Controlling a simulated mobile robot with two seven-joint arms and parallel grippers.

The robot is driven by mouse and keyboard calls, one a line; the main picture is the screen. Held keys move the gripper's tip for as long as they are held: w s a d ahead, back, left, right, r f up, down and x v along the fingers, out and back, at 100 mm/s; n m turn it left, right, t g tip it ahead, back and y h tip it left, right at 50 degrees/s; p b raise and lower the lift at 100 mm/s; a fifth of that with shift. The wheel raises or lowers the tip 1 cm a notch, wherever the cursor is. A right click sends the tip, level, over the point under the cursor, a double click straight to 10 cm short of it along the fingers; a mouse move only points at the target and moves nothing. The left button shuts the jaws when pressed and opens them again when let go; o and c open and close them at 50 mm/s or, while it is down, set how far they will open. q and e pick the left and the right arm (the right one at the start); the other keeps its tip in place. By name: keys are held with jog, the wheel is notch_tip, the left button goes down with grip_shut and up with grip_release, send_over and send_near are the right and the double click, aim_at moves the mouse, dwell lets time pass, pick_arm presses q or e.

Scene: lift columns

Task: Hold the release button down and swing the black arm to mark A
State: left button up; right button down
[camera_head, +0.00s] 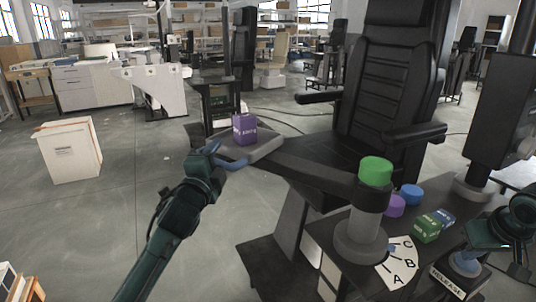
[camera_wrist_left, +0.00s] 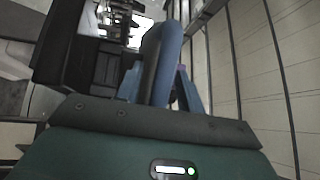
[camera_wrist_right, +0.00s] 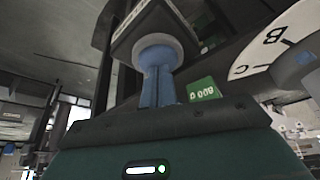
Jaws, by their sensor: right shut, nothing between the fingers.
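The black arm (camera_head: 310,172) runs left from a post with a green cap (camera_head: 375,171) to a grey tray end (camera_head: 268,148). A fan-shaped white dial (camera_head: 402,268) at the post's foot carries marks A, B and C. My left gripper (camera_head: 225,158) is beside the tray end, with its blue fingers spread. In the left wrist view a blue-grey and dark bar (camera_wrist_left: 160,60) stands between them; its contact is unclear. My right gripper (camera_head: 465,262) is shut above the RELEASE label (camera_head: 446,282).
A purple box (camera_head: 244,128) sits on the tray. Green (camera_head: 427,228) and dark blue (camera_head: 446,218) boxes, plus purple (camera_head: 394,206) and blue (camera_head: 411,194) round pieces, lie right of the post. A black chair (camera_head: 385,100) stands behind. Floor at left is clear near a white box (camera_head: 70,152).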

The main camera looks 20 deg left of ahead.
pick_arm(q)
grip_shut()
pick_arm(e)
jog(key=shift+f, duration=0.1)
pick_arm(q)
jog(key=shift+r, duration=0.1)
